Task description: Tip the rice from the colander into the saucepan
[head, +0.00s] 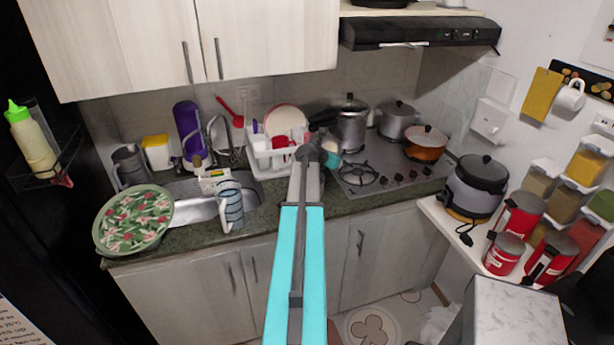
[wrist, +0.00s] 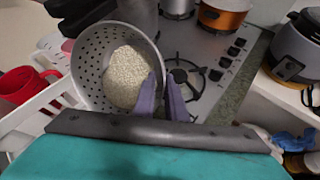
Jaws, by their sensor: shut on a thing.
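The grey perforated colander (wrist: 88,78) is in the wrist view, with a mound of white rice (wrist: 127,77) inside it. My gripper (wrist: 163,100) has its two purple fingers closed on the colander's near right rim. In the head view my arm hides most of the gripper and colander, between the dish rack and the stove. I cannot tell which pot is the saucepan.
The white dish rack (head: 268,165) with dishes and a red cup (wrist: 25,88) is left of the colander. The front left burner (head: 358,173) is bare. A rice cooker (head: 476,188) and red tins (head: 504,254) stand on the right shelf. A sink (head: 200,205) is at left.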

